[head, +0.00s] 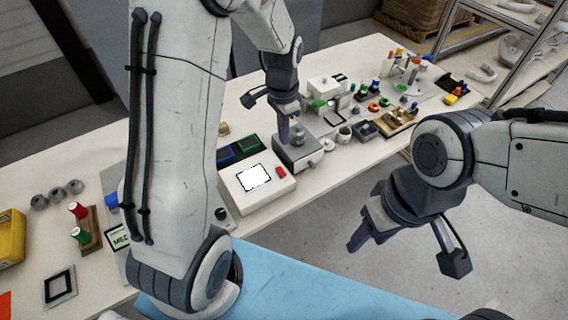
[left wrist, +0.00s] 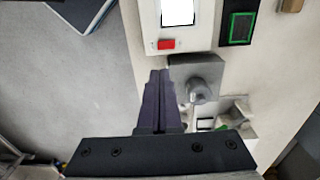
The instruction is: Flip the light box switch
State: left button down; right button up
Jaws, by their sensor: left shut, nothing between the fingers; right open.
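The white light box (head: 265,197) sits on the table with a bright white panel (head: 253,178) on top. Its red switch (head: 281,171) is at the panel's right. In the left wrist view the red switch (left wrist: 166,44) shows at the top, beyond my fingertips. Whether it is tipped one way or the other is too small to tell. My left gripper (head: 285,140) is shut and empty, above the grey block behind the switch; its fingers (left wrist: 158,73) point toward the switch side, apart from it. My right gripper (head: 366,240) is open and empty, out over the floor at the right.
A grey metal block with a round knob (head: 297,149) stands right beside the light box. Green- and blue-framed dark pads (head: 247,143) lie behind it. Several small parts and trays crowd the far table. Spools on a wooden stand (head: 90,228) are at left. Floor lies right of the table edge.

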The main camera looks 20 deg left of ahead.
pick_arm(q)
jog(key=shift+w+a+f, duration=0.1)
jog(key=shift+a, duration=0.1)
jog(key=shift+f, duration=0.15)
jog(key=p, duration=0.3)
send_near(282, 173)
notch_tip(282, 173, down, 7)
jog(key=shift+d+r, duration=0.1)
